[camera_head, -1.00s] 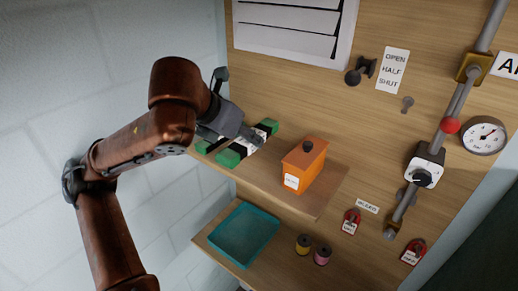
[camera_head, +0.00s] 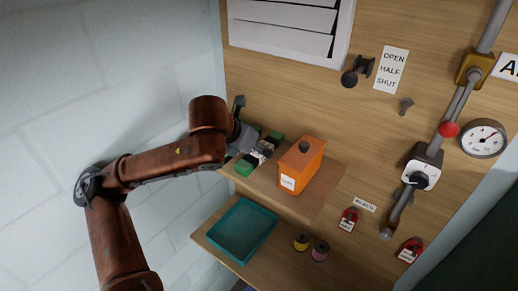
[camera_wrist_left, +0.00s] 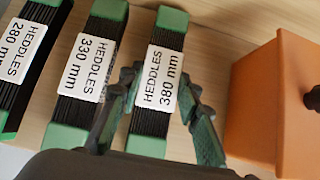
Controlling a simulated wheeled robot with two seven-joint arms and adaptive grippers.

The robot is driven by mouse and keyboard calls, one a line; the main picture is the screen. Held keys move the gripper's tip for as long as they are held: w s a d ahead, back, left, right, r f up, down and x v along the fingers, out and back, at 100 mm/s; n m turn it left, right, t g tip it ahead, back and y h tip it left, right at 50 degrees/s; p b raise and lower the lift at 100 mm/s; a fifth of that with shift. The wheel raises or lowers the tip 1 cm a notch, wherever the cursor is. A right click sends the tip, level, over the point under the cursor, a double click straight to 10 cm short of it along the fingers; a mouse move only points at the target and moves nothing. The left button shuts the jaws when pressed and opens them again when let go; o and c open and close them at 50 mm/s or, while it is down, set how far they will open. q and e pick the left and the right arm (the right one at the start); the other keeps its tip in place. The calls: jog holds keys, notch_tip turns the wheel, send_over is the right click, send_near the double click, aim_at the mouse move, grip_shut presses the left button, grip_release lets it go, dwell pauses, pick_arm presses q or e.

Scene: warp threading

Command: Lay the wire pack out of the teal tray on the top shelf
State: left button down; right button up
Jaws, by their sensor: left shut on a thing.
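Three wire packs with green ends, black wires and white HEDDLES labels lie side by side on the top shelf (camera_head: 318,200). In the left wrist view they read 280 mm (camera_wrist_left: 22,55), 330 mm (camera_wrist_left: 88,70) and 380 mm (camera_wrist_left: 160,80). My left gripper (camera_wrist_left: 160,88) has one finger on each side of the 380 mm pack, the one nearest the orange box, and is shut on it. In the head view this gripper (camera_head: 256,150) hides part of the packs. The teal tray (camera_head: 241,260) on the lower shelf is empty. My right gripper is not in view.
An orange box (camera_head: 303,168) with a dark knob stands close right of the packs. Two small spools, yellow (camera_head: 301,242) and pink (camera_head: 320,251), stand right of the tray.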

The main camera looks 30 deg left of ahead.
pick_arm(q)
jog(key=c, duration=1.4)
grip_release()
jog(key=shift+s+r, duration=0.1)
jog(key=shift+s, duration=0.4)
jog(key=shift+c, duration=0.2)
jog(key=shift+o, duration=0.2)
jog(key=shift+w, duration=0.35)
jog(key=v, duration=0.2)
jog(key=shift+s+r+b, duration=0.1)
jog(key=shift+s+b, duration=0.2)
jog(key=shift+b, duration=0.1)
jog(key=b+v, duration=0.1)
jog(key=v, duration=0.7)
jog(key=shift+s+d+r, duration=0.1)
jog(key=shift+s+r, duration=0.15)
jog(key=shift+r, duration=0.1)
jog(key=shift+s+r, duration=0.25)
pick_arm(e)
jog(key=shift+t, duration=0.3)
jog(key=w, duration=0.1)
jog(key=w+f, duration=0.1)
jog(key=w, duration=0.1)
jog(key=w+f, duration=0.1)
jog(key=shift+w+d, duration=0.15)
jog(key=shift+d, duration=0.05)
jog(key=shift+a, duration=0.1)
